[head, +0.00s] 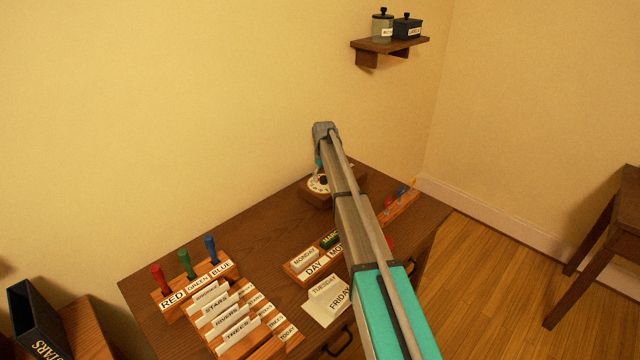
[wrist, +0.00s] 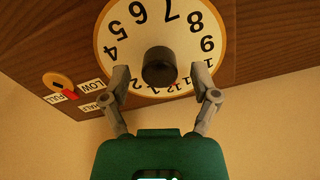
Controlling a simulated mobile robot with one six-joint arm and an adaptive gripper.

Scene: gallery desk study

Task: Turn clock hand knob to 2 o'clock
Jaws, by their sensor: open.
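The clock dial (wrist: 125,40) is a cream disc with black numbers, seen upside down in the wrist view, with 12 near the bottom and 2 at lower left. The dark round clock hand knob (wrist: 159,67) stands at its middle. I cannot make out a separate hand or where it points. My gripper (wrist: 160,78) is open, with one finger on each side of the knob and a gap visible on both sides. In the head view the dial (head: 316,186) shows at the desk's back, partly hidden by my arm.
The dial is on a wooden block. A small yellow dial (wrist: 58,81) with a red pointer and labels LOW, HALF and FULL lies beside it. A day-card holder (head: 301,272) and a file-card rack (head: 232,318) stand on the desk (head: 262,225). A wall shelf (head: 390,45) is above right.

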